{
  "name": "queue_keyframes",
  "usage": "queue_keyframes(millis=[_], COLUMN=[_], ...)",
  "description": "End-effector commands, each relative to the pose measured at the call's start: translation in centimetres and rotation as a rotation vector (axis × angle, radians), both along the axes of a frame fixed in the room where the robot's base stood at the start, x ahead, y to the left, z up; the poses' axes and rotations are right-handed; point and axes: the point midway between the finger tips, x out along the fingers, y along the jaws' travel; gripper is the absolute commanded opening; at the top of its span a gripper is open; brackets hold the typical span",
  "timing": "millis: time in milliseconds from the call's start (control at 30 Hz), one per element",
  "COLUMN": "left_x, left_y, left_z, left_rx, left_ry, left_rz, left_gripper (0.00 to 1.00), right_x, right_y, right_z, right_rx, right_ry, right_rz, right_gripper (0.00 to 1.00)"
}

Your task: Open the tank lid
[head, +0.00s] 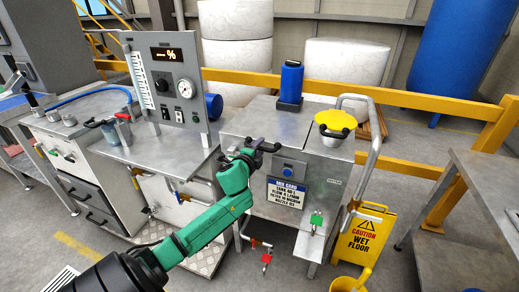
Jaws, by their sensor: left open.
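The tank (336,172) is a grey metal box in the middle of the head view. My left gripper (260,148), black at the end of the green arm, is open and empty near the front left edge of the tank top. It is to the left of the yellow lid and apart from it. My right gripper is not in view.
A bent metal pipe (371,150) rises right of the lid. A panel with a gauge (166,90) is at left. A yellow wet-floor sign (363,236) and bucket (349,284) stand at front right.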

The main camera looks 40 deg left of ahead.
Motion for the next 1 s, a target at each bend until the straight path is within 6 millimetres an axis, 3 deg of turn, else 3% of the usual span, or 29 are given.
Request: queue_keyframes(millis=[67,200,1000], left_x=[-0.02,-0.04,-0.06], left_y=[-0.02,-0.02,-0.04], left_z=[-0.01,0.00,-0.03], left_rx=[0.000,-0.001,-0.001], left_ry=[0.000,0.000,0.000], left_rz=[0.000,0.000,0.000], left_gripper=[0.50,0.00,0.00], right_x=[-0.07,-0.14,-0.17], right_y=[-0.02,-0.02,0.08], right_z=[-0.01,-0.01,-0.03], right_rx=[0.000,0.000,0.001], right_ry=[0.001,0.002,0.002], right_rz=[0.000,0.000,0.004], right_gripper=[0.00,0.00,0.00])
